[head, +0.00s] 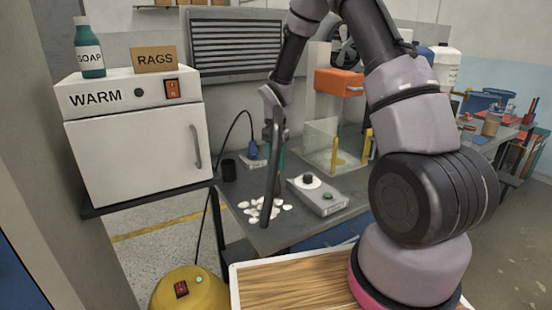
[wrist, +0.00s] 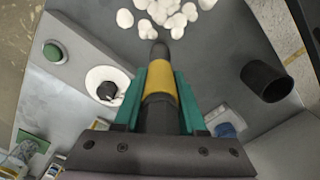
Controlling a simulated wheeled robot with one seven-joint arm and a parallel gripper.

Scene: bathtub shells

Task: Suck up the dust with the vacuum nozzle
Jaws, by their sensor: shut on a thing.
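My gripper (wrist: 163,76) is shut on the vacuum nozzle (wrist: 159,80), a dark tube with a yellow band, between its teal fingers. The dust (wrist: 168,15), a scatter of white clumps, lies on the grey table just beyond the nozzle tip in the wrist view. In the head view the dust (head: 262,209) lies near the table's front left, by the lower end of the long dark tube (head: 270,190). My arm partly hides the gripper there. I cannot tell whether the tip touches the dust. The yellow vacuum body (head: 190,290) stands on the floor.
A grey box (head: 318,194) with a white dial and green button sits right of the dust. A black cup (head: 229,170) and a blue plug (head: 253,151) stand behind it. A clear-walled tray (head: 335,145) is farther back. A white warming cabinet (head: 135,140) stands left.

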